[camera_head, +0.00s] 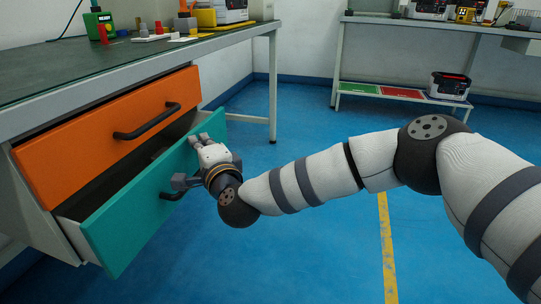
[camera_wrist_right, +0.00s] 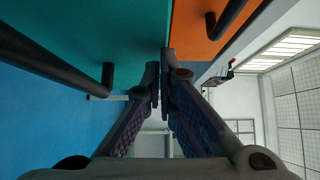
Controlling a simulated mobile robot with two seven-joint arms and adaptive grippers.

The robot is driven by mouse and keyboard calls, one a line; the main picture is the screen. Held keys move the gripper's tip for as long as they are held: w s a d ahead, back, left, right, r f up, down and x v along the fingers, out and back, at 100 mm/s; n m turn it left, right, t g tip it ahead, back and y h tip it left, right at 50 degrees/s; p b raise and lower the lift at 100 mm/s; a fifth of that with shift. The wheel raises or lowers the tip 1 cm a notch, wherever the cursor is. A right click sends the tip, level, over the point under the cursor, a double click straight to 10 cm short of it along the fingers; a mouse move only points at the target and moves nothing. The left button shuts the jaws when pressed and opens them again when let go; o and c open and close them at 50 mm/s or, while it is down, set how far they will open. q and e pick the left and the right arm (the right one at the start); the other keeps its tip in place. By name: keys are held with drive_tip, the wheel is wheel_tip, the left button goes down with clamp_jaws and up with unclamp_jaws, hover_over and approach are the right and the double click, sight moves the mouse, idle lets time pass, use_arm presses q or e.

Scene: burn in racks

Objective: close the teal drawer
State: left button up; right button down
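The teal drawer (camera_head: 140,218) is pulled out below the orange drawer, with its open inside partly visible behind the front. Its dark handle (camera_head: 172,196) is partly hidden by my right gripper. My right gripper (camera_head: 199,139) is at the far upper part of the teal front. In the right wrist view the right gripper's fingers (camera_wrist_right: 160,75) are nearly together, with nothing seen between them. The teal front (camera_wrist_right: 120,35) lies just beyond the fingertips; I cannot tell whether they touch it. The teal drawer's handle (camera_wrist_right: 55,60) is to their left. My left gripper is not in view.
Devices and small coloured parts stand on the bench. Blue floor (camera_head: 310,240) is clear in front. Another bench (camera_head: 440,25) stands at the back right.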

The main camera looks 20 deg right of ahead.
drive_tip(key=shift+w+a+b, duration=0.35)
drive_tip(key=shift+w+a, duration=0.45)
drive_tip(key=shift+a, duration=0.2)
